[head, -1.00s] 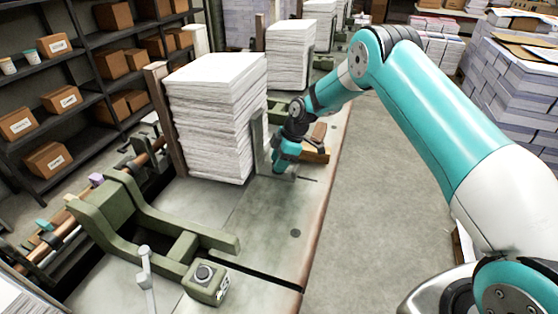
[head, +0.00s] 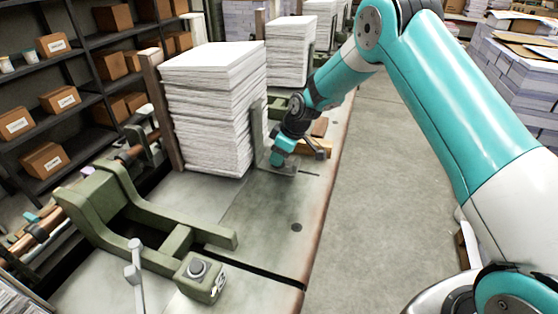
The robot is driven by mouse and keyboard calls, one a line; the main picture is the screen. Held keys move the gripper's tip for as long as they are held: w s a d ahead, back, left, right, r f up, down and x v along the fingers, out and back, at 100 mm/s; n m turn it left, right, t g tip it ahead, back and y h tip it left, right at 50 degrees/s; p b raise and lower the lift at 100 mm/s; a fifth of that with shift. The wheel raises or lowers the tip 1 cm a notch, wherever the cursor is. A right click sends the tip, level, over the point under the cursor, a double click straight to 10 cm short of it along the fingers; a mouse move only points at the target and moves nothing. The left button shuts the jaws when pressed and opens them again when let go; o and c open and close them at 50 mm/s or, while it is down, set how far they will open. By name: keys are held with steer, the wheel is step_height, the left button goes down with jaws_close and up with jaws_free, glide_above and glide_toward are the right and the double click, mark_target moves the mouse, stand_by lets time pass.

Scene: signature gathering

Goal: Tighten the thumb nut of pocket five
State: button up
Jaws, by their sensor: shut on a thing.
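A tall stack of white paper sheets (head: 208,115) stands upright in a pocket on the long table (head: 250,215). A grey upright bracket (head: 258,135) stands against the stack's right side, with a flat foot on the table. My gripper (head: 277,165) points down at that foot, just right of the upright plate. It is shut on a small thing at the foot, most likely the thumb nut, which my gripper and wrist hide. I cannot read a pocket number.
A green frame (head: 150,225) with a block and round grey knob (head: 197,268) fills the near table. A wooden block (head: 318,147) lies just right of my wrist. More paper stacks (head: 290,50) stand behind.

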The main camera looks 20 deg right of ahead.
steer(key=m+h+b, duration=0.1)
steer(key=m, duration=0.2)
steer(key=m+t+h+b, duration=0.1)
steer(key=m+b, duration=0.1)
steer(key=m, duration=0.1)
steer(key=shift+a+t+b, duration=0.15)
steer(key=shift+t+b, duration=0.15)
steer(key=m+h+b, duration=0.1)
steer(key=m, duration=0.2)
steer(key=m+h, duration=0.1)
steer(key=m, duration=0.1)
steer(key=shift+m+b, duration=0.4)
steer(key=shift+r, duration=0.1)
steer(key=o, duration=0.9)
steer(key=shift+s, duration=0.1)
steer(key=b+v, duration=0.3)
steer(key=v, duration=1.4)
steer(key=shift+s+a, duration=0.1)
steer(key=shift+s, duration=0.15)
